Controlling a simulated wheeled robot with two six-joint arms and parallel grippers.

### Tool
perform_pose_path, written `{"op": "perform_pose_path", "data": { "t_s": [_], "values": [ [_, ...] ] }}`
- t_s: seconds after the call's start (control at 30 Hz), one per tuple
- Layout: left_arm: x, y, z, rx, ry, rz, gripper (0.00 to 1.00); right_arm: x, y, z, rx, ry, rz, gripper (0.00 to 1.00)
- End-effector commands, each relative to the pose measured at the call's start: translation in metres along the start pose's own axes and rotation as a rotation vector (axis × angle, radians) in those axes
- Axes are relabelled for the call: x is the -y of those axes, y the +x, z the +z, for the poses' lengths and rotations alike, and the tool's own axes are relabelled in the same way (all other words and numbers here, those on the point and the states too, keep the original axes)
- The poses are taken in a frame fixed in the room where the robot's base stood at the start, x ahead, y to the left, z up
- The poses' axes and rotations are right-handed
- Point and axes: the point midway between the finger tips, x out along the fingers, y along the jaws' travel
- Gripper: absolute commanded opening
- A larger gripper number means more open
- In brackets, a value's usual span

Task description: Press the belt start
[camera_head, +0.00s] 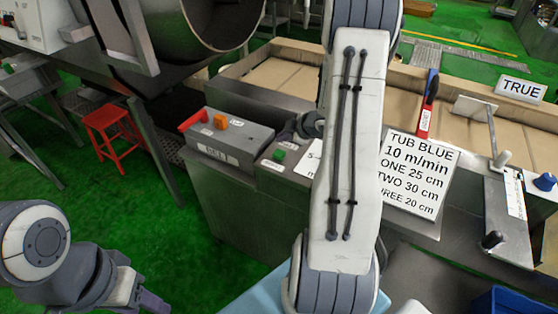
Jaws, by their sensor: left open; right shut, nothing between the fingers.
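A green button (278,155) sits on a small grey box (291,160) with a white label too small to read. To its left is a longer grey box (232,142) with a red lever (193,121) and an orange button (221,122). My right arm crosses the middle of the view and hides part of the bench. My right gripper (290,132) is shut and empty, just behind and above the green button, partly hidden by the arm; whether it touches anything cannot be told. My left gripper (146,299) is open at the lower left, over the green floor, far from the boxes.
A sign (420,172) reading "TUB BLUE 10 m/min" stands right of my arm. A blue-and-red handled tool (428,102), a "TRUE" sign (521,89) and a metal plate with knobs (508,215) are further right. A red stool (112,135) and a drum (190,30) are at left.

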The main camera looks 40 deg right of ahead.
Motion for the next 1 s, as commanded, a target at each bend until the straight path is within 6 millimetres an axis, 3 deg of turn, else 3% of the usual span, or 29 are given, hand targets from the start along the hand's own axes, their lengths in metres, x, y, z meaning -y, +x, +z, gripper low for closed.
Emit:
{"op": "perform_pose_path", "data": {
  "t_s": [0.03,0.23,1.0],
  "values": [
    [0.001,0.015,0.001,0.000,0.001,0.000,0.50,0.008,0.010,0.008,0.000,0.000,0.000,0.00],
    [0.002,0.027,0.001,0.000,0.002,0.000,0.50,0.015,0.021,0.016,0.000,0.001,0.001,0.00],
    [0.002,0.027,0.001,0.000,0.002,0.000,0.50,0.016,0.022,0.016,0.000,0.001,0.000,0.00]
  ]
}}
